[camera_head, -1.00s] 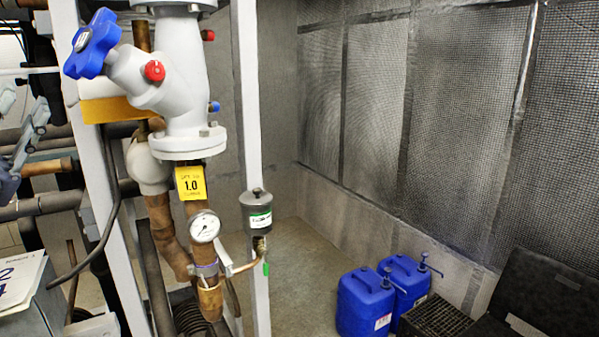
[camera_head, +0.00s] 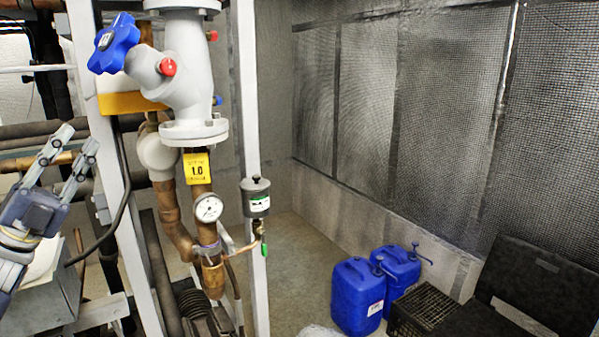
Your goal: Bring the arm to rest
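My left gripper (camera_head: 75,150) is at the left edge of the head view, in front of the pipework. Its two grey fingers point up and to the right and are spread apart, with nothing seen between them. Part of my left arm shows below it at the lower left. My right gripper and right arm are not in the picture. A grey-white valve (camera_head: 188,80) with a blue handwheel (camera_head: 114,43) stands to the right of the gripper, clear of it.
A white frame post (camera_head: 105,170) rises just right of my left gripper. A pressure gauge (camera_head: 208,208) and a grey canister (camera_head: 256,197) sit beyond it. Blue jerrycans (camera_head: 358,296), a black crate (camera_head: 425,305) and a black chair (camera_head: 540,285) stand right. The floor (camera_head: 310,255) between is open.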

